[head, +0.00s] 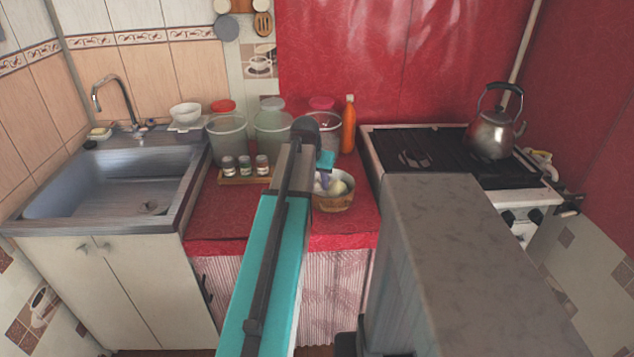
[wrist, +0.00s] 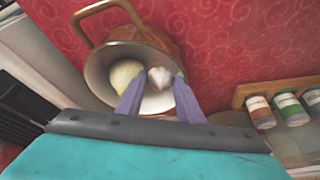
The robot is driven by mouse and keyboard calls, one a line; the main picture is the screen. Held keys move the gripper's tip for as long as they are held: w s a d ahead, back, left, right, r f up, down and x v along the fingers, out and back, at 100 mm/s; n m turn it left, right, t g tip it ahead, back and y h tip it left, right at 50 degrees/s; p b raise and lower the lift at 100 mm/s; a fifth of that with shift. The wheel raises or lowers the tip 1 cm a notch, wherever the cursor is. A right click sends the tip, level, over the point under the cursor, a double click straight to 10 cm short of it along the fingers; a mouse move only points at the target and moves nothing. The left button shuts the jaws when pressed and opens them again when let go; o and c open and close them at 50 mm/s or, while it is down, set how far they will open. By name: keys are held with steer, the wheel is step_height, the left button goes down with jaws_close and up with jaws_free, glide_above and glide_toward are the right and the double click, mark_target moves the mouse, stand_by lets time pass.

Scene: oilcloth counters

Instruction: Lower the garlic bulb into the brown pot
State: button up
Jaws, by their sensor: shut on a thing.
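The brown pot (head: 335,204) stands on the red counter, right of my forearm in the head view. In the wrist view the pot (wrist: 125,51) shows its pale inside and a looped handle. My gripper (wrist: 161,80) is shut on the white garlic bulb (wrist: 159,76), which appears within the pot's opening. Whether the bulb touches the pot's bottom is hard to tell. A yellowish round vegetable (wrist: 124,74) lies in the pot, left of the bulb. In the head view my gripper (head: 323,178) is over the pot, partly hidden by my arm.
Small jars (head: 245,166) stand in a wooden rack (head: 240,181) left of the pot. Large tubs (head: 228,138) and an orange bottle (head: 349,125) stand behind. A stove (head: 420,150) with a kettle (head: 490,134) is right, a sink (head: 110,180) left. Red counter in front is clear.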

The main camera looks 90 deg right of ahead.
steer(key=o, duration=1.1)
steer(key=shift+r, duration=0.1)
steer(key=v, duration=1.3)
steer(key=shift+a+r, duration=0.25)
steer(key=shift+r, duration=0.05)
steer(key=shift+w, duration=0.1)
